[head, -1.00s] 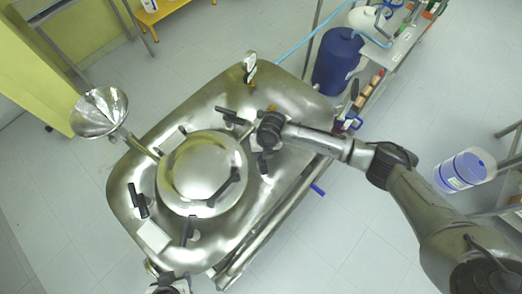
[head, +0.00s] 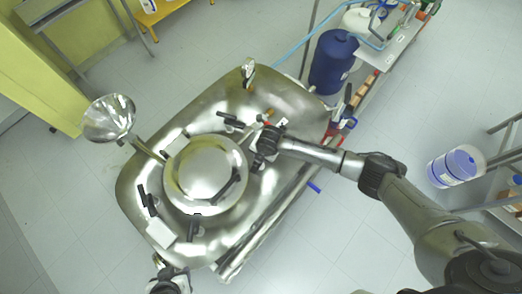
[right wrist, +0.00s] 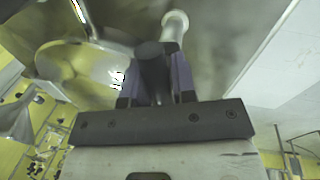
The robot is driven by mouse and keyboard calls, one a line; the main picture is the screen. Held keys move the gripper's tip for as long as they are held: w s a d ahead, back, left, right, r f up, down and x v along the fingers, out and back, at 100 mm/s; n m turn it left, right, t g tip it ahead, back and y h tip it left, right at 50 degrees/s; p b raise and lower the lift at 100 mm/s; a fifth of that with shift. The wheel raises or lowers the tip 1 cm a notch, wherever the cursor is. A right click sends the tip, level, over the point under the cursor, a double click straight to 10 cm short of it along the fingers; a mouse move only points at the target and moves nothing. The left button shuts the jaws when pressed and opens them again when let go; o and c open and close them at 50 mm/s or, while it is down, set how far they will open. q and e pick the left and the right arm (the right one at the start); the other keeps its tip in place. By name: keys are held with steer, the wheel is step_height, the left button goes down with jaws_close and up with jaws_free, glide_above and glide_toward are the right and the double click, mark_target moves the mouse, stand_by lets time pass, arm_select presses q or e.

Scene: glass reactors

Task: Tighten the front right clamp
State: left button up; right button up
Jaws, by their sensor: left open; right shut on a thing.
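The steel vessel (head: 135,195) has a round lid (head: 205,165) with black-handled clamps around it. One clamp (head: 231,121) is above the lid, one (head: 149,201) to its left, and one (head: 194,227) below it. My right gripper (head: 261,156) is at the lid's right side and partly hides the clamp there. In the right wrist view it is shut on that clamp's black handle (right wrist: 152,68), between its purplish fingers. The clamp's lower part is unclear. My left gripper (head: 170,281) is open and empty at the bottom edge, just off the vessel's lower end.
A steel funnel (head: 109,117) stands at the vessel's upper left. A blue drum (head: 331,62) and a cart (head: 400,45) stand at the upper right. A blue-and-white container (head: 455,167) is on the floor at right. Open floor lies below the vessel.

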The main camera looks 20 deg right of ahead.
steer(key=m+p, duration=0.2)
steer(key=m+h+p, duration=0.1)
steer(key=m+p, duration=0.1)
steer(key=m, duration=0.1)
steer(key=shift+s+r+m, duration=0.15)
steer(key=shift+r+m, duration=0.05)
steer(key=shift+m, duration=0.1)
steer(key=shift+f+m+h+p, duration=0.15)
steer(key=shift+m+h+p, duration=0.25)
steer(key=shift+m+p, duration=1.2)
steer(key=shift+m+b, duration=0.4)
steer(key=shift+m, duration=0.1)
steer(key=o, duration=0.9)
steer(key=shift+s, duration=0.1)
steer(key=shift+c, duration=0.2)
steer(key=shift+r, duration=0.25)
step_height(320, 180, up, 13)
steer(key=s, duration=0.2)
steer(key=shift+s+a, duration=0.2)
steer(key=shift+s, duration=0.1)
